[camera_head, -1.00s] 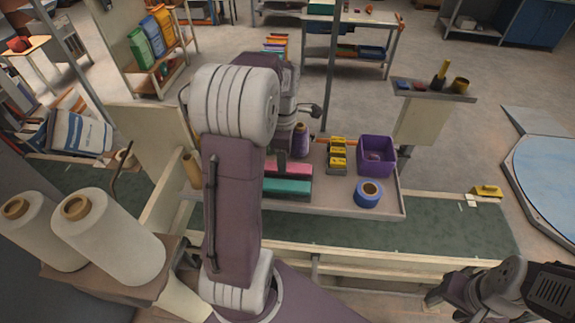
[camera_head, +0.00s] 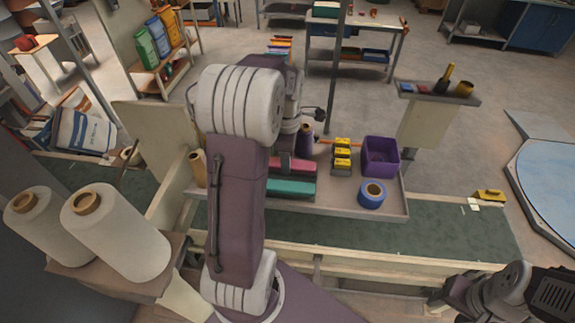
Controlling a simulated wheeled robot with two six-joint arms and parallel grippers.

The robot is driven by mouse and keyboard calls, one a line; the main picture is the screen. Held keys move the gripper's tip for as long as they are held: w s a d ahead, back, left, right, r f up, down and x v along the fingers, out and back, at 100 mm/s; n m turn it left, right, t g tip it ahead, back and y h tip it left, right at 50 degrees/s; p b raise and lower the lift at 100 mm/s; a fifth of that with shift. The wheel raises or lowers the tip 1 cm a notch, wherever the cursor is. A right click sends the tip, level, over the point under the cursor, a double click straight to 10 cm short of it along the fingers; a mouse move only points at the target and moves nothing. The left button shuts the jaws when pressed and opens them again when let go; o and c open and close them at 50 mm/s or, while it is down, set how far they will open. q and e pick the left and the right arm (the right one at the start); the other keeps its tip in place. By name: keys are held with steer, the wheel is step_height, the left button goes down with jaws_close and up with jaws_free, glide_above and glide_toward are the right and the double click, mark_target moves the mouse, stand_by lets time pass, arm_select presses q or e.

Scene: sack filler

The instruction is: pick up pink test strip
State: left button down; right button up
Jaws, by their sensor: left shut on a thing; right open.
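The pink test strip (camera_head: 302,166) lies crosswise just behind a teal block (camera_head: 290,187) on the tray at the middle. My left gripper (camera_head: 286,162) reaches down to it from behind my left arm, and its dark fingers are shut on the strip. My arm hides the strip's left part and most of the gripper. I cannot tell whether the strip is clear of what lies beneath it. My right gripper (camera_head: 447,294) is open and empty at the bottom right, away from the tray.
On the tray (camera_head: 330,205) stand yellow boxes (camera_head: 342,158), a purple bin (camera_head: 381,157), a blue tape roll (camera_head: 372,195) and a purple spool (camera_head: 305,140). Two large white cones (camera_head: 115,235) stand at left. A small shelf (camera_head: 437,93) holds items at right.

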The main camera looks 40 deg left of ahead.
arm_select(q)
step_height(320, 180, up, 3)
steer(key=shift+a+b, duration=0.15)
steer(key=shift+b, duration=0.4)
steer(key=s+a+r+b, duration=0.2)
steer(key=s+a+r, duration=0.4)
steer(key=a, duration=0.3)
steer(key=shift+a+r, duration=0.3)
steer(key=shift+r, duration=0.2)
